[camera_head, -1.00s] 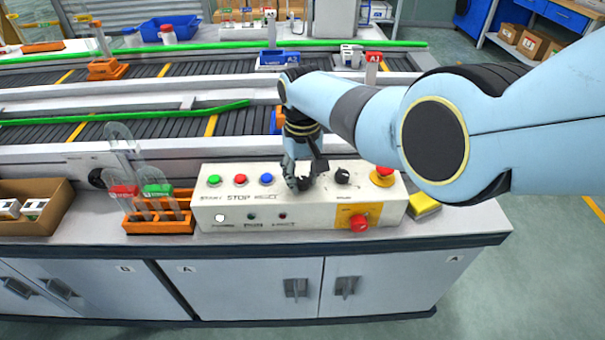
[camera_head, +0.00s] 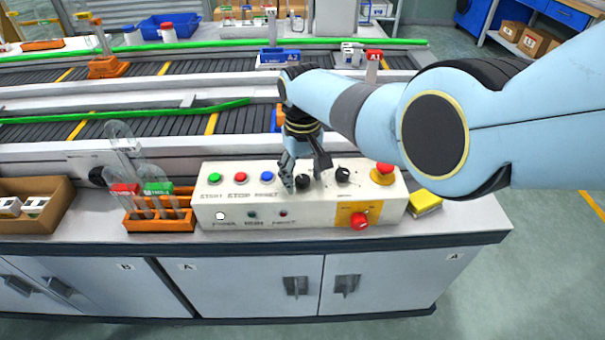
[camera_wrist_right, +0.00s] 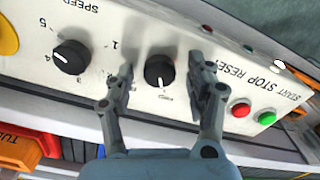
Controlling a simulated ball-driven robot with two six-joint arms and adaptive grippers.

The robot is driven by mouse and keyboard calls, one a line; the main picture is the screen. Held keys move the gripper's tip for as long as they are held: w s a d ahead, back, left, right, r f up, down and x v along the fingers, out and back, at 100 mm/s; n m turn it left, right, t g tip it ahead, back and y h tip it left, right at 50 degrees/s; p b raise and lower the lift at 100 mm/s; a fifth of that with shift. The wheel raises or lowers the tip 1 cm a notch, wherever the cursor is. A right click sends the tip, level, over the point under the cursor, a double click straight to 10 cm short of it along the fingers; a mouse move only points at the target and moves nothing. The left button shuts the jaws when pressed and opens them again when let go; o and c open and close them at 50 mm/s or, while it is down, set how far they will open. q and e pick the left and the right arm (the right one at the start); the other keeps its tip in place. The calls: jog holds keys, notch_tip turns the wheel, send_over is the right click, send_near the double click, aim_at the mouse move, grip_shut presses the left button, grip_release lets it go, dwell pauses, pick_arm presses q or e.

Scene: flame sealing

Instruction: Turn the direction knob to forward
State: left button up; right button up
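The black direction knob (camera_head: 303,182) sits on the sloped white control panel (camera_head: 315,213), right of the green, red and blue buttons. In the right wrist view the knob (camera_wrist_right: 159,71) shows a white pointer mark toward the picture's bottom; its labels are too small to read. My right gripper (camera_head: 305,176) is at the knob. In the wrist view its fingers (camera_wrist_right: 164,92) are spread on either side of the knob, with gaps to it. The gripper is open and empty. My left gripper is not in view.
The black speed knob (camera_head: 343,175) is close by on the right, and a red emergency button (camera_head: 383,169) is beyond it. The blue reset button (camera_head: 266,177) is close on the left. An orange rack (camera_head: 158,221) and a yellow block (camera_head: 425,203) flank the panel.

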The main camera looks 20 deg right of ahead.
aim_at(303, 178)
notch_tip(303, 178, up, 12)
dwell(0.6)
